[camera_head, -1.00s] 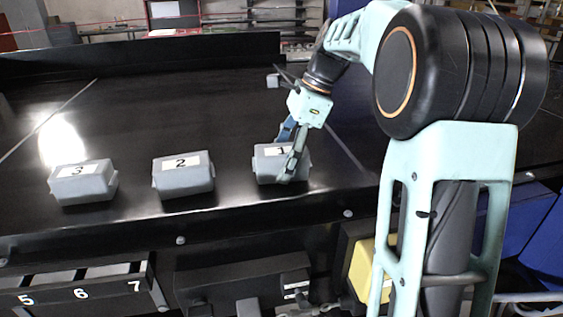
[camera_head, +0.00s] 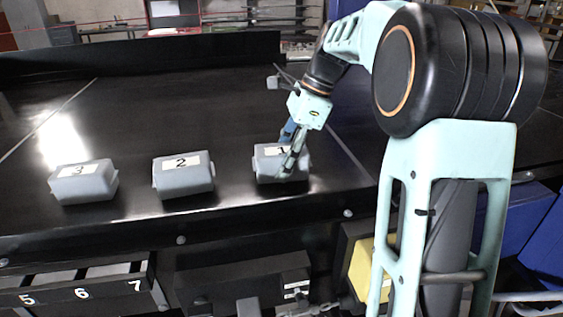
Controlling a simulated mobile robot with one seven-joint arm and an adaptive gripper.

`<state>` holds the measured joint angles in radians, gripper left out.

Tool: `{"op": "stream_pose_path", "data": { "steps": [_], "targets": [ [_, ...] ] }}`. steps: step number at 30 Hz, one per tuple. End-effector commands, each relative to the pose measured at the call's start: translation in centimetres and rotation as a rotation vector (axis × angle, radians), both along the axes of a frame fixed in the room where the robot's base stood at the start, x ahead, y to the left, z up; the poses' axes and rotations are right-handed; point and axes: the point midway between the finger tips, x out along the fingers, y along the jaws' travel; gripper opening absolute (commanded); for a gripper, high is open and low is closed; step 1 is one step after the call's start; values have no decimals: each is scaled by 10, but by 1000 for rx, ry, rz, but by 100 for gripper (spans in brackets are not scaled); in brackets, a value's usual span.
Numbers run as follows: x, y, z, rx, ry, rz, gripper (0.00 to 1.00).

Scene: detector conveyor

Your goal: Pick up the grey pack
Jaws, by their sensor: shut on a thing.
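Three grey packs stand in a row on the black conveyor surface, each with a white number label on top. The pack labelled 1 (camera_head: 267,168) is the rightmost, the pack labelled 2 (camera_head: 184,181) is in the middle, and the pack labelled 3 (camera_head: 84,188) is on the left. My gripper (camera_head: 290,157) reaches down from the upper right and is shut on pack 1. One finger crosses the pack's front and right part and covers part of its label. The other finger is mostly hidden behind it. Any gap under the pack cannot be made out.
The black conveyor (camera_head: 120,120) is clear behind the packs. A low dark wall (camera_head: 130,58) bounds its back. Below the front edge are slots numbered 5, 6, 7 (camera_head: 80,293) and a yellow box (camera_head: 362,268).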

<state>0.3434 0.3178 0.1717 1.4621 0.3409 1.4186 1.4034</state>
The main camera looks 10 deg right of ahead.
Motion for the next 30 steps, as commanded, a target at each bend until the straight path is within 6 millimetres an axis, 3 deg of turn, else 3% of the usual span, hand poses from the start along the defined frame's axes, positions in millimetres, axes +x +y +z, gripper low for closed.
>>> {"op": "stream_pose_path", "data": {
  "steps": [14,20,28,30],
  "targets": [
    [1,0,8,1,-4,-1,9],
    [-2,-2,43,-1,-6,0,9],
    [-45,-26,100,-1,-7,-2,9],
    [-61,-35,104,-1,-3,-5,9]
  ]
}}
